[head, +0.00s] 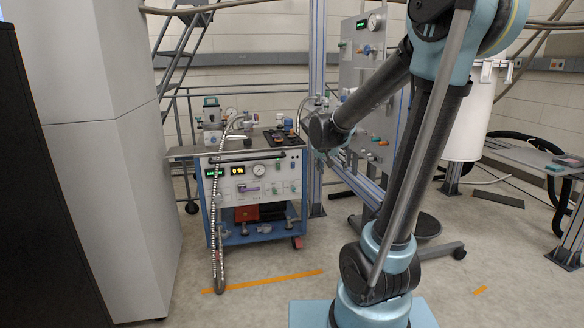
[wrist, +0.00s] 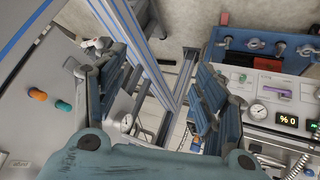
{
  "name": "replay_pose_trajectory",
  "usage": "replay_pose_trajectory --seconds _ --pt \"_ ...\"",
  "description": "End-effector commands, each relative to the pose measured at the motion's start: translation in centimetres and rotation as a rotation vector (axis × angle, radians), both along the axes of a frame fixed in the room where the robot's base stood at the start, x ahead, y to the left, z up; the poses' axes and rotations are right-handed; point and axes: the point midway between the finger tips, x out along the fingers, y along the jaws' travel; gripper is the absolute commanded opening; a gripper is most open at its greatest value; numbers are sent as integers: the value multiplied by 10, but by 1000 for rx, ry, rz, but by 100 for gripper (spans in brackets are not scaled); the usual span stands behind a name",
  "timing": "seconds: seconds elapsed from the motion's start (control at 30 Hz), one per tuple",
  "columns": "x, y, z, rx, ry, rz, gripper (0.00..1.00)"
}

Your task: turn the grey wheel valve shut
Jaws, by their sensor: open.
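My gripper (wrist: 160,68) is open and empty in the wrist view, one finger on each side, with a metal frame post seen between them. In the head view my arm reaches out toward the upright grey panel (head: 347,52), and the gripper is mostly hidden behind my wrist. I cannot surely pick out the grey wheel valve in either view. The panel also shows at the left of the wrist view (wrist: 35,140), with an orange knob (wrist: 38,95) and a green knob (wrist: 63,106).
A wheeled pump cart (head: 255,160) with a gauge and a lit display stands left of the panel. A metal hose (head: 216,230) hangs down its front. A tall grey cabinet (head: 110,150) stands at the left.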

Motion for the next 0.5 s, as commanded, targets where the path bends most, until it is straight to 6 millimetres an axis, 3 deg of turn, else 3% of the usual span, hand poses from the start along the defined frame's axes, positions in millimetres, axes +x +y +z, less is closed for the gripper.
replay_pose_trajectory --seconds 0.2,0.5 --pt "-68 -27 -12 27 107 12 64" --pt "-158 -46 -37 86 242 52 64"
